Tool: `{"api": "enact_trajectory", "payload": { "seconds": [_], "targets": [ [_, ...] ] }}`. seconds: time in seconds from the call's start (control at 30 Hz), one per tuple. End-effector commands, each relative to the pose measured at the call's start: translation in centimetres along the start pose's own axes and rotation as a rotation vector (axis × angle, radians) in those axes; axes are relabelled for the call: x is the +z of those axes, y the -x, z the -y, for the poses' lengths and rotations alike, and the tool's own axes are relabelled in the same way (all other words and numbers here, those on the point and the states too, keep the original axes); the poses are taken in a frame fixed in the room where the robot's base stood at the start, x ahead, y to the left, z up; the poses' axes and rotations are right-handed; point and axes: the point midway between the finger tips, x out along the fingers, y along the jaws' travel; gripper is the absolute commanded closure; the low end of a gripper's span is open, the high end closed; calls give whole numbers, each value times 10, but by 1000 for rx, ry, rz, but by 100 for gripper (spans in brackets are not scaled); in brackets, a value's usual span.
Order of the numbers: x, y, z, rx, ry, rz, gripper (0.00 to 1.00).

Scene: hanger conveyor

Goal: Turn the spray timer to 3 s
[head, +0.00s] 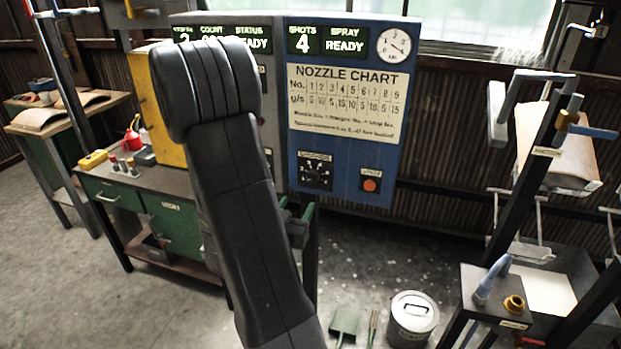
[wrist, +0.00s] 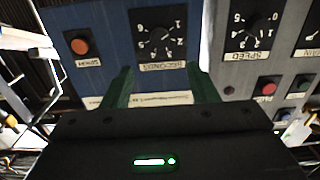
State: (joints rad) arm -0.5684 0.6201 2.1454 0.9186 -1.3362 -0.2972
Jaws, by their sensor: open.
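The spray timer, a black dial labelled SECONDS (wrist: 157,38), sits on the blue panel and appears upside down in the wrist view. In the head view the dial (head: 316,172) is small on the lower blue panel. The round knob is at its centre; I cannot make out which number it points to. My gripper (wrist: 160,72) has its two green fingers apart, pointing toward the panel, with the dial ahead between their lines. Nothing is between the fingers. In the head view my gripper (head: 299,216) is partly hidden behind my arm, below the dial.
An orange button (head: 371,185) is beside the dial on the blue panel. A grey panel with a SPEED dial (wrist: 250,32) and a red button (wrist: 267,88) adjoins it. A green workbench (head: 170,215) stands left. A metal bin (head: 411,318) and a dark stand (head: 496,290) are at right.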

Motion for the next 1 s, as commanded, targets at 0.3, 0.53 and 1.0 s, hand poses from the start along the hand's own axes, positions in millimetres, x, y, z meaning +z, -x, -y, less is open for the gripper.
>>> {"api": "enact_trajectory", "payload": {
  "seconds": [0.3,0.53,1.0],
  "targets": [
    [-3,-63,-2,4,-1,1,46],
    [-2,-102,-1,1,-1,1,46],
    [0,-119,0,-1,-1,1,46]
  ]
}}
